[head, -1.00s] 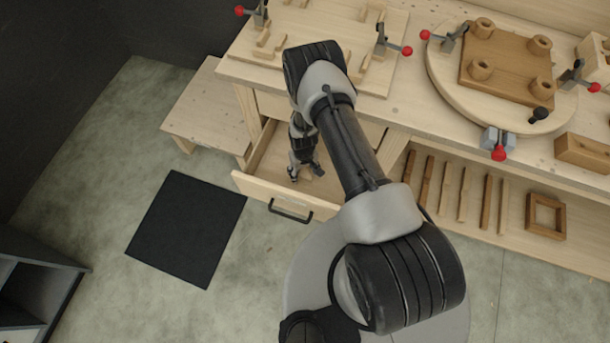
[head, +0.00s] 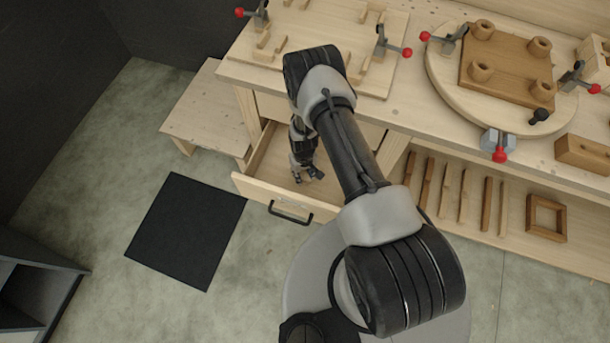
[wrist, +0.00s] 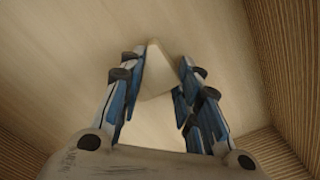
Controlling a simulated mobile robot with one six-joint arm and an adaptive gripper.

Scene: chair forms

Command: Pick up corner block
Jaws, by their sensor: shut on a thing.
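The corner block (wrist: 155,72) is a small pale wooden piece with angled faces. In the wrist view it sits between the fingertips of my gripper (wrist: 160,85), inside the open drawer (head: 262,190). My gripper is shut on it, with the left finger against its side. Part of the block's right side is hidden by the right finger. In the head view my gripper (head: 308,175) is low inside the drawer, and the block cannot be made out there.
Drawer walls (wrist: 285,50) rise close on the right of the gripper. The workbench (head: 400,105) stands above and behind, with a jig board and red-tipped clamps. A low side bench (head: 200,115) is at left. A black mat (head: 187,230) lies on the floor.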

